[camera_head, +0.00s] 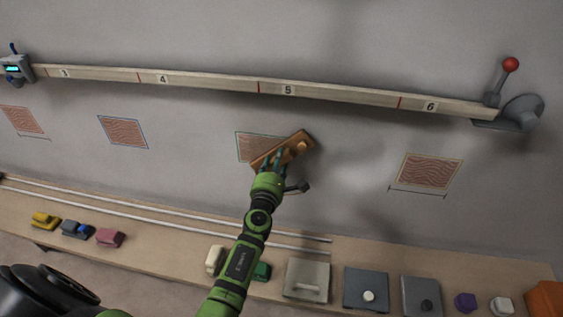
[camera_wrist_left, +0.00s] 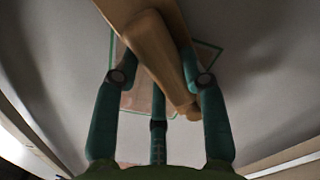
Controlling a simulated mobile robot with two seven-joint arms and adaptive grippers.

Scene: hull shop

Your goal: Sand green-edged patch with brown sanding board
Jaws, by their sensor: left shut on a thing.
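The green-edged patch (camera_head: 253,147) is a reddish, wavy-lined area on the grey wall, partly hidden by the board. The brown sanding board (camera_head: 298,141) is tilted over the patch's right side. My left gripper (camera_head: 273,168) is shut on its handle. In the left wrist view, the fingers of the left gripper (camera_wrist_left: 160,90) flank the wooden handle of the sanding board (camera_wrist_left: 150,50). Parts of the patch's green edge (camera_wrist_left: 207,50) show behind it. I cannot tell whether the board touches the wall. My right gripper is not in view.
A numbered wooden rail (camera_head: 215,82) crosses the wall above, with a red-knobbed lever (camera_head: 510,65) at right. Other patches include a blue-edged one (camera_head: 122,132) and a yellow-edged one (camera_head: 429,171). The bench below (camera_head: 170,235) holds several blocks and boards.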

